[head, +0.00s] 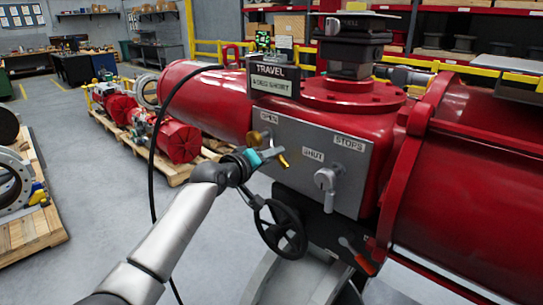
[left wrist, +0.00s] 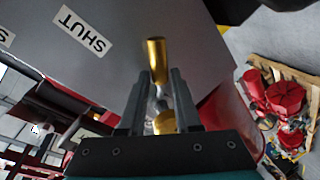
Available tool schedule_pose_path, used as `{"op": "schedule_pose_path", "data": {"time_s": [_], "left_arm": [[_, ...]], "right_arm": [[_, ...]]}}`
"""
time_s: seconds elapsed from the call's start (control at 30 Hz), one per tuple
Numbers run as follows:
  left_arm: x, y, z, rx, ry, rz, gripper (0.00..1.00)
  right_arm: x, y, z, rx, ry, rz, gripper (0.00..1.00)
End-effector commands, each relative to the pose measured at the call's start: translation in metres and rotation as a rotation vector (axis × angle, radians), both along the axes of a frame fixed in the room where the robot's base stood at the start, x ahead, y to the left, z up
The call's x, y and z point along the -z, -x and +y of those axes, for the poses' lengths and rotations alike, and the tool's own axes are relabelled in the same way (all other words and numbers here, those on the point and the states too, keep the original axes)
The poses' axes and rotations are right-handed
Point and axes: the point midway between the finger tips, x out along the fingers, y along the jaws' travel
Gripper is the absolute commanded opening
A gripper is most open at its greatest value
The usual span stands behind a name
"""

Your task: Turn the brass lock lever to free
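The brass lock lever (head: 283,160) is on the grey panel of the red actuator, between the OPEN and SHUT labels. My left gripper (head: 266,155) is right at it in the head view and covers part of it. In the left wrist view the brass lever (left wrist: 157,55) points away past the fingertips. My left gripper (left wrist: 162,85) has its fingers apart, one on each side of the lever's line. A rounder brass part (left wrist: 165,122) shows between the fingers, nearer the palm. I see no clear contact. My right gripper is not in view.
A brass knob (head: 254,138) is under the OPEN label. A silver handle (head: 326,180) is right of my gripper, near the SHUT label. A black handwheel (head: 281,228) is below, and a red-handled lever (head: 358,256) is lower right. A black cable hangs at left.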

Motion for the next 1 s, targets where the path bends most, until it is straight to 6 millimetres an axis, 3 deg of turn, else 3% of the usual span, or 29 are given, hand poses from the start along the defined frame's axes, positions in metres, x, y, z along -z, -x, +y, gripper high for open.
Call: {"op": "schedule_pose_path", "data": {"time_s": [0.2,0.57,1.0], "left_arm": [[0.000,0.000,0.000,0.000,-0.001,-0.001,0.56],[-0.001,0.003,0.002,0.000,-0.001,-0.002,0.56],[-0.010,0.038,0.028,-0.001,-0.001,-0.002,0.56]], "right_arm": [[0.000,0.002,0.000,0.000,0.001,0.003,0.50],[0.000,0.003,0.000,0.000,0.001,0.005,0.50],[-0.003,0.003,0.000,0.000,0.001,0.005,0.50]]}}
